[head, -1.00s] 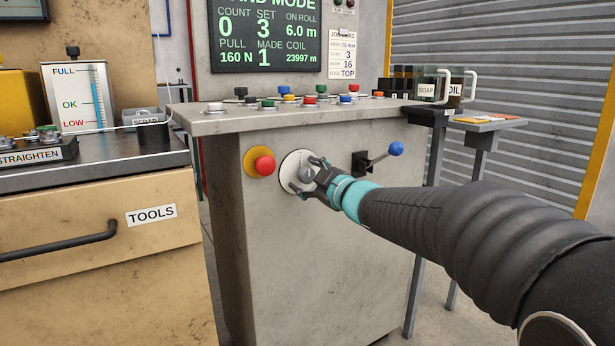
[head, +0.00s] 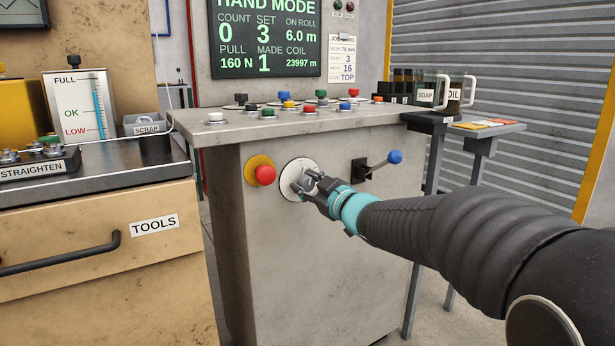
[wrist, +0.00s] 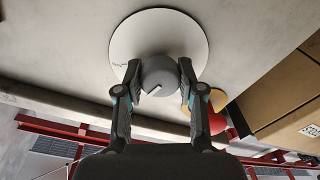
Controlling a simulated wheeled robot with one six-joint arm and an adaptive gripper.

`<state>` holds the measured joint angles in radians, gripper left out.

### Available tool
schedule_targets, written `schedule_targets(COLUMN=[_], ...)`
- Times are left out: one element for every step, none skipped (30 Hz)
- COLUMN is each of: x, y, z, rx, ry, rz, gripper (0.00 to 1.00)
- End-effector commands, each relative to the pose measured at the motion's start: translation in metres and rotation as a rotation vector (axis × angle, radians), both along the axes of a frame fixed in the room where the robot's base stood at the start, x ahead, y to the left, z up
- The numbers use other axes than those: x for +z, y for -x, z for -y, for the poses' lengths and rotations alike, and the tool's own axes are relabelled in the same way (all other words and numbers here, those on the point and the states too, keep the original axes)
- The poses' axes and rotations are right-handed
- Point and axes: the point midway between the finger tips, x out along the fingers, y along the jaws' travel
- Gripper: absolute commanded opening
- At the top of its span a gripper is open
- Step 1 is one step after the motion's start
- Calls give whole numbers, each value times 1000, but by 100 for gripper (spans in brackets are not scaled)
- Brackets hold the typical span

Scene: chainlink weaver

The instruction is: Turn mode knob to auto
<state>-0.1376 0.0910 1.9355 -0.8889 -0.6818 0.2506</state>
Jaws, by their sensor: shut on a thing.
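The mode knob (wrist: 158,75) is a grey round knob with a pale pointer line, on a white round plate (wrist: 160,28) on the front of the grey cabinet. In the head view the plate (head: 297,168) is right of the red button, and my gripper partly covers the knob. My gripper (head: 308,187) reaches in from the right. In the wrist view its two fingers (wrist: 158,80) are on either side of the knob and shut on it. The plate's lettering is too small to read. The display (head: 265,40) reads HAND MODE.
A red button on a yellow base (head: 262,171) sits close left of the plate. A lever with a blue ball (head: 394,157) sticks out to the right, above my arm. Several coloured buttons line the cabinet top. A tools drawer (head: 120,230) stands at left.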

Motion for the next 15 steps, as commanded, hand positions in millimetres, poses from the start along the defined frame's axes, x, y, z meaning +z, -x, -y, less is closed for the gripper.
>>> schedule_targets(x=[4,4,4,4,4,4,4,4,4,3,3,3,3,3,3], y=[0,0,0,0,0,0,0,0,0,-1,0,0,-1,-1,-1], z=[0,0,0,0,0,0,0,0,0,0,0,1,1,1,1], rx=[0,0,1,0,-1,0,1,0,-1,0,0,0,0,0,0], ry=[-35,-60,-91,-114,-139,-170,-194,-218,-249,-272,-295,-326,-348,-369,-398], rz=[-28,-43,-64,-81,-97,-118,-133,-149,-170,-187,-202,-223,-238,-252,-270], gripper=[4,4,4,4,4,4,4,4,4,4,4,4,4,4,4])
